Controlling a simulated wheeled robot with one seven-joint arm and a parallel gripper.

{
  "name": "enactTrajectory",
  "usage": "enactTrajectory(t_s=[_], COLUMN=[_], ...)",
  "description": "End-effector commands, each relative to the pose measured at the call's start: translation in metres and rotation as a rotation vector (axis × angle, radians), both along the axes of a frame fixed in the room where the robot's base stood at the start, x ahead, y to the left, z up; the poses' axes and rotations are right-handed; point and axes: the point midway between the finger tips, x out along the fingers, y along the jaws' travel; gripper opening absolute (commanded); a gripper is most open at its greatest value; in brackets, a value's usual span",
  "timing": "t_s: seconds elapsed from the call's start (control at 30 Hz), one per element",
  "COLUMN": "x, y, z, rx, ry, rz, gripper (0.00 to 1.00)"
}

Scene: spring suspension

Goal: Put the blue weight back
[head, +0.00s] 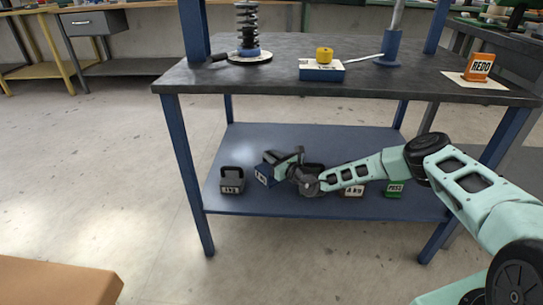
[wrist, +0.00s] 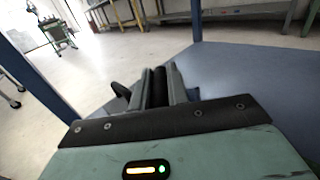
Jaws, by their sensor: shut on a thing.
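The blue weight (head: 262,178) has a white label and is on or just above the lower shelf (head: 225,206) of the workbench, looking tilted. I cannot tell whether its base touches the shelf. My gripper (head: 282,162) reaches in from the right and is shut on the blue weight's upper part, covering its handle. In the wrist view, my gripper (wrist: 158,88) shows its two fingers close together around something dark, and the weight's body is mostly hidden.
A grey weight (head: 232,181) stands left on the shelf. A white-labelled weight (head: 353,190) and a green weight (head: 394,190) stand right, partly behind my arm. The tabletop above holds a spring (head: 247,28), a blue box with a yellow knob (head: 322,72) and an orange REDO block (head: 479,67).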

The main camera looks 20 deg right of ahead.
Motion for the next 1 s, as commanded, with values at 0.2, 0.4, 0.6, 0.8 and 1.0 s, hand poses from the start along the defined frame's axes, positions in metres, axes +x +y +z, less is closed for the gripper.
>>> enactTrajectory(t_s=[0.2, 0.4, 0.6, 0.8, 1.0], x=[0.001, 0.002, 0.002, 0.002, -0.001], y=[0.000, 0.000, 0.000, 0.000, 0.000], z=[-0.023, -0.041, -0.040, -0.043, -0.049], rx=[0.005, 0.003, 0.004, 0.003, 0.000], ry=[-0.009, -0.011, -0.012, -0.011, 0.001], rz=[-0.002, -0.001, -0.002, -0.002, 0.001], gripper=[0.00, 0.00, 0.00, 0.00, 0.38])
